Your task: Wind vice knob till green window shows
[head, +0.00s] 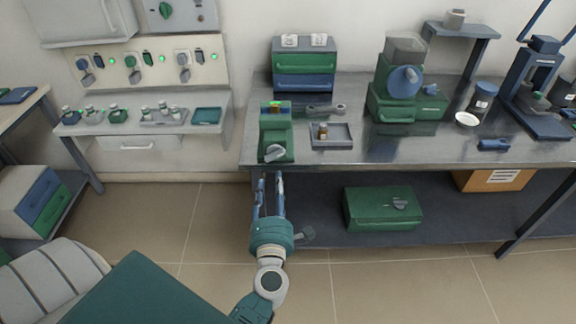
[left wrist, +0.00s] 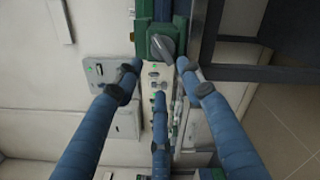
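The vice (head: 277,138) is a green block at the front left edge of the metal bench. Its pale grey knob (head: 274,152) is on the front face. A small bright greenish strip (head: 275,104) shows on its top; whether this is the window I cannot tell. My left gripper (head: 268,184) is just below and in front of the knob, fingers apart and empty. In the left wrist view the knob (left wrist: 162,46) lies beyond and between the spread blue fingertips (left wrist: 160,74), apart from them as far as I can see. My right gripper is not in view.
A grey tray (head: 331,136) with a small part stands right of the vice, with a grey tool (head: 326,109) behind it. A blue and green drawer box (head: 304,70) stands behind. A green case (head: 383,209) lies on the shelf below. The floor before the bench is clear.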

